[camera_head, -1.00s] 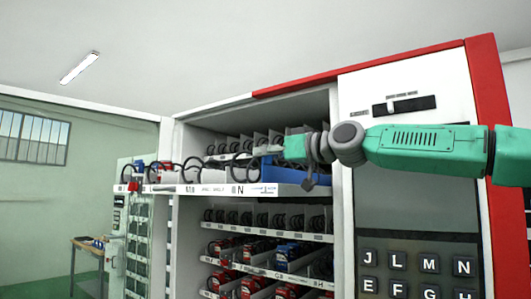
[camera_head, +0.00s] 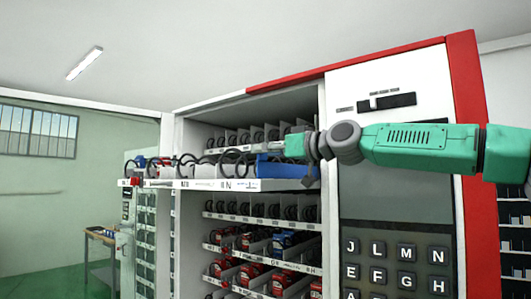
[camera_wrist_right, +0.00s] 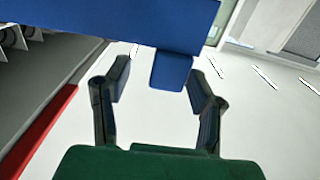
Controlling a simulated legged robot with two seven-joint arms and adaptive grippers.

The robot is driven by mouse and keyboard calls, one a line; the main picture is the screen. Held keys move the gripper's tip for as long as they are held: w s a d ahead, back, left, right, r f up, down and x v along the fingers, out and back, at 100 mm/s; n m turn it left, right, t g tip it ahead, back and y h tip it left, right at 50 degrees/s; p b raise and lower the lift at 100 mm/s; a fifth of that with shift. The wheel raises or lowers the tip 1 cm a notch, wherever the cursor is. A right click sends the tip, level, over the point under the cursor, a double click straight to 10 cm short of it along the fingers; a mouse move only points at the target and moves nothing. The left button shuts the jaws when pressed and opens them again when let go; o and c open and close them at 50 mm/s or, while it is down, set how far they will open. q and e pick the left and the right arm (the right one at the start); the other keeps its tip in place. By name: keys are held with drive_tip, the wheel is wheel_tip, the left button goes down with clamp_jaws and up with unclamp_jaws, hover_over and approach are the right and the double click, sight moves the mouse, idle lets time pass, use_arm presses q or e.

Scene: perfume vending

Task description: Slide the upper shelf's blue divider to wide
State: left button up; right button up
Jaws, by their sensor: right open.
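The blue divider (camera_head: 285,168) sits at the right end of the pulled-out upper shelf (camera_head: 200,185). In the right wrist view its broad blue panel (camera_wrist_right: 140,22) crosses the top, and a blue tab (camera_wrist_right: 172,72) hangs below it. Whether the fingers touch the tab cannot be told. The gripper partly covers the divider's upper edge. My left gripper is not in view.
Several dark spiral coils (camera_head: 190,163) stand on the upper shelf left of the divider. Lower shelves (camera_head: 265,262) hold red and blue boxes. The machine's keypad panel (camera_head: 395,265) and red frame (camera_head: 468,110) are to the right. The space in front of the machine is free.

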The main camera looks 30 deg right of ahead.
drive_tip(key=shift+w+r, duration=0.25)
drive_tip(key=shift+r, duration=0.2)
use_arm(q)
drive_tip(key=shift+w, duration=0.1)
use_arm(e)
wheel_tip(320, 180, up, 9)
drive_tip(key=shift+s+d, duration=0.25)
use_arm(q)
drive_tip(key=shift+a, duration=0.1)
use_arm(e)
drive_tip(key=shift+a, duration=0.25)
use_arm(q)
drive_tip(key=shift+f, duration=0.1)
use_arm(e)
drive_tip(key=shift+a, duration=0.1)
